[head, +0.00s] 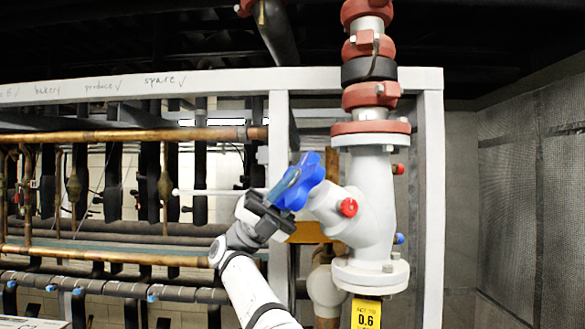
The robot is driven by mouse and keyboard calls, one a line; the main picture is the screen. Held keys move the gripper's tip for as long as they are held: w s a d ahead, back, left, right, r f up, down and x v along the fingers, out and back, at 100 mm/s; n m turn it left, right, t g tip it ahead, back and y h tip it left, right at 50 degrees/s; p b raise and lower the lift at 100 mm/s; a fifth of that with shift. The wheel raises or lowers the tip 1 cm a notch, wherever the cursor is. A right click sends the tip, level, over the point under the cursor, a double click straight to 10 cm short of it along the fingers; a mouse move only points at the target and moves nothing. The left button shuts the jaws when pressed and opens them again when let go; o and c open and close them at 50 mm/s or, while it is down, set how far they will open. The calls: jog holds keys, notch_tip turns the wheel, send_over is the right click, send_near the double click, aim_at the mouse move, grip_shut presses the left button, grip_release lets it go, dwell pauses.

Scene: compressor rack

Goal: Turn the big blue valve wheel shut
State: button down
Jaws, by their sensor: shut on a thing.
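The big blue valve wheel (301,180) sits tilted on the left side branch of a white valve body (372,205), in the middle of the head view. My gripper (280,198) reaches up from below left and is shut on the near, left part of the wheel's rim. My dark gripper body hides part of the wheel's lower left edge. The exact contact of the fingertips on the rim is too small to make out.
A white frame post (432,200) stands right of the valve, another (279,130) behind the wheel. Copper pipes (130,136) and dark insulated pipes run across the left. A yellow tag (366,313) marked 0.6 hangs below. A mesh wall (530,190) is at right.

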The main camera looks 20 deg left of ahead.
jog(key=shift+m+g+y+p, duration=0.3)
jog(key=shift+m+g+p, duration=0.25)
jog(key=shift+g, duration=0.15)
jog(key=c, duration=1.3)
grip_release()
jog(key=p+v, duration=0.5)
jog(key=v, duration=0.2)
jog(key=shift+a+f+p, duration=0.25)
jog(key=shift+a+p, duration=0.05)
jog(key=shift+p, duration=0.05)
jog(key=shift+w, duration=0.1)
